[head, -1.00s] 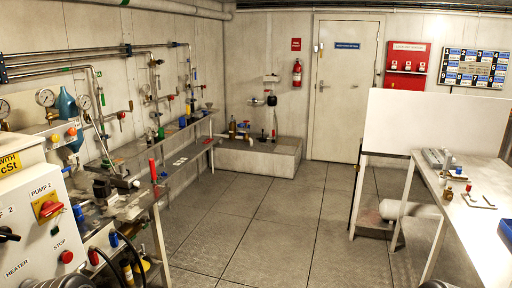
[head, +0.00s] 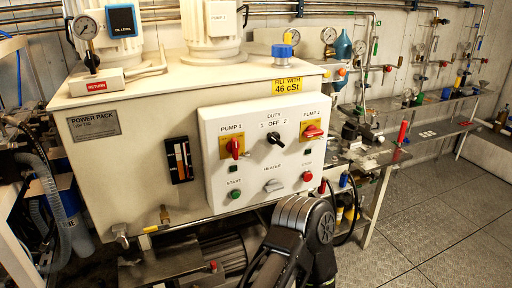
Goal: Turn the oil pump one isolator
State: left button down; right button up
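The oil pump one isolator (head: 235,148) is a red rotary handle on a yellow plate under the label PUMP 1. It sits at the upper left of the white control panel (head: 215,190) on the power pack's front. Its handle stands about upright. The similar PUMP 2 isolator (head: 313,132) is at the panel's upper right, its handle lying nearly level. A dark jointed part of my own arm shows at the bottom middle, in front of the panel's lower edge. Neither gripper's fingers can be made out.
Between the isolators is a black DUTY selector (head: 276,138). Below are a green START button (head: 235,194), a HEATER switch (head: 273,185) and a red STOP button (head: 307,176). The cream power pack (head: 90,165) fills the left. Floor (head: 430,220) is clear at right.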

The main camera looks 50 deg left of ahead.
aim_at(233, 146)
jog(key=u, duration=1.85)
